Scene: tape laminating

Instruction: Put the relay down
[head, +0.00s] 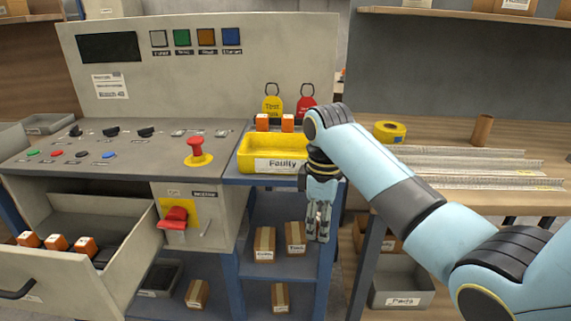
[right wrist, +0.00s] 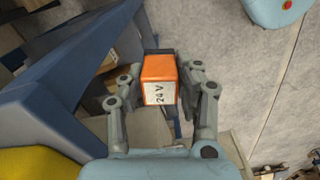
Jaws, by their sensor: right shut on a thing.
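My right gripper (head: 318,228) hangs pointing down in front of the blue stand, to the right of and below the yellow tray. In the right wrist view the right gripper (right wrist: 161,100) is shut on an orange relay (right wrist: 160,80) with a white label reading "24 V". The relay is held clear of any surface, with the floor below. In the head view the held relay is too small to make out. My left gripper is not in view.
An open drawer (head: 100,275) at the lower left holds several orange relays (head: 57,242). A control panel with a red button (head: 195,147) is left of the tray. Boxes (head: 265,243) sit on the shelves below. Yellow tape (head: 389,131) lies on the right bench.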

